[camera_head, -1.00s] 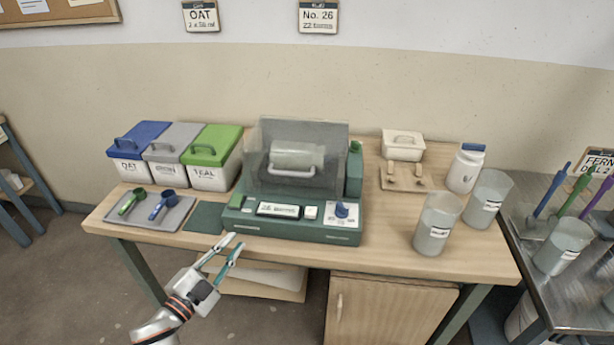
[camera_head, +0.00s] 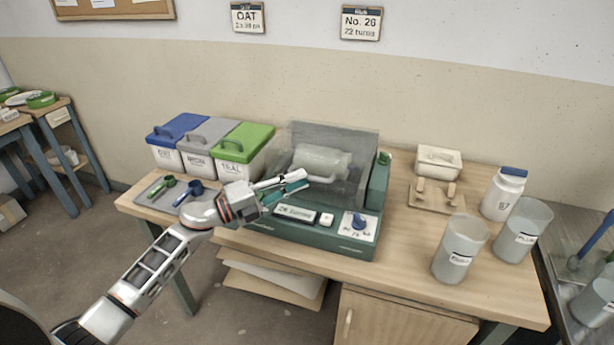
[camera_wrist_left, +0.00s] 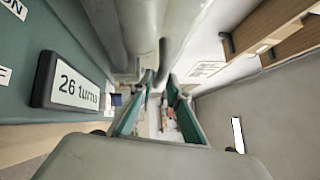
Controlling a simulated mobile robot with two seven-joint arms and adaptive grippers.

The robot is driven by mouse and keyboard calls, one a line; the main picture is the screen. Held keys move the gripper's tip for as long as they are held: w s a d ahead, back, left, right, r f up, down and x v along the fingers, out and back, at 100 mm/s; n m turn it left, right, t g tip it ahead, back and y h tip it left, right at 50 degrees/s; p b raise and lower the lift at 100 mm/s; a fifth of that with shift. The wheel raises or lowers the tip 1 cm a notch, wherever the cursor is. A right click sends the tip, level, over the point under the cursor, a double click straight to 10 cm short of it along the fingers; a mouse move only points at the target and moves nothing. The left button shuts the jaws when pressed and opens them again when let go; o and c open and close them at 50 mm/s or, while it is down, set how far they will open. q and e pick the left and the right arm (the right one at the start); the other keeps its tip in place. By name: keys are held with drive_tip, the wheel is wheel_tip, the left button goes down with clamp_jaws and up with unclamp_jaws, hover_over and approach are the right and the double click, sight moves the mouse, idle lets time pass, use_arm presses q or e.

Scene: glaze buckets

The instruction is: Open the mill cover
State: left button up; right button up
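The mill (camera_head: 300,222) has a green base with a "26 turns" display (camera_head: 296,213), which also shows in the left wrist view (camera_wrist_left: 75,88). Its see-through grey cover (camera_head: 355,187) stands over a pale jar (camera_head: 322,160). The cover's pale handle (camera_head: 320,179) is on the front, partly hidden by my gripper. My left gripper (camera_head: 305,180) is at the handle, its fingers parted. In the left wrist view, a gap shows between the green finger pads (camera_wrist_left: 160,82), with grey bars close to the tips. I cannot tell whether they touch the handle. My right gripper is out of view.
Blue, grey and green lidded bins (camera_head: 240,150) stand left of the mill. A tray with scoops (camera_head: 160,192) lies in front of them. A white lidded box (camera_head: 438,162), a bottle (camera_head: 503,195) and two clear beakers (camera_head: 460,250) stand to the right.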

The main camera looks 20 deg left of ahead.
sight(322, 164)
use_arm(q)
drive_tip(key=shift+x, duration=1.5)
clamp_jaws()
drive_tip(key=shift+r, duration=0.1)
